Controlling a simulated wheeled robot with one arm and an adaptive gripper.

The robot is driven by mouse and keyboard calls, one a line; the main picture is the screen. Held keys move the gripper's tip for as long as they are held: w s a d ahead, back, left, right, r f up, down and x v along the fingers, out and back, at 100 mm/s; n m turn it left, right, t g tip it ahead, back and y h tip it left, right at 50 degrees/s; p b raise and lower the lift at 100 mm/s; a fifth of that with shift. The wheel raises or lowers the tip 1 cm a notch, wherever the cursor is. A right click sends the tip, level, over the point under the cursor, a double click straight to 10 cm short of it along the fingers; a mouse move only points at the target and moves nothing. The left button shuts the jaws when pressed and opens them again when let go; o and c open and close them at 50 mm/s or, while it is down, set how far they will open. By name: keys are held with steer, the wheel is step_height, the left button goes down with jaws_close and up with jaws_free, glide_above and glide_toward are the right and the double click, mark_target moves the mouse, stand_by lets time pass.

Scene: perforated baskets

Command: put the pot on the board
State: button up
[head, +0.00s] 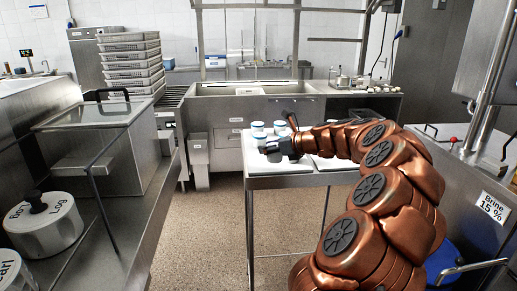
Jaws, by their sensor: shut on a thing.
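My copper-coloured arm reaches over the steel table in the middle of the head view. My dark gripper (279,149) is low over the table's left part, shut on a small pot. The gripper hides most of this pot, and I cannot tell whether it touches the surface below. Several small white pots with blue lids (258,128) stand just behind the gripper. A flat white board (285,168) lies on the table below and in front of the gripper. Another pale board (328,163) lies to its right, partly covered by my arm.
A steel counter on the left carries a lidded box (98,116) and a large labelled canister (44,224). Stacked perforated baskets (130,62) stand at the back left. A sink unit (245,104) is behind the table. The floor (205,225) left of the table is clear.

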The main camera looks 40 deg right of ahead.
glide_above(258, 159)
steer(key=shift+s+f+p, duration=0.1)
steer(key=shift+f+p, duration=0.2)
steer(key=shift+p, duration=0.15)
steer(key=shift+a+f, duration=0.1)
steer(key=shift+f, duration=1.7)
steer(key=o, duration=1.3)
steer(key=shift+f, duration=0.1)
steer(key=shift+o, duration=0.2)
steer(key=v, duration=1.2)
steer(key=shift+b, duration=0.4)
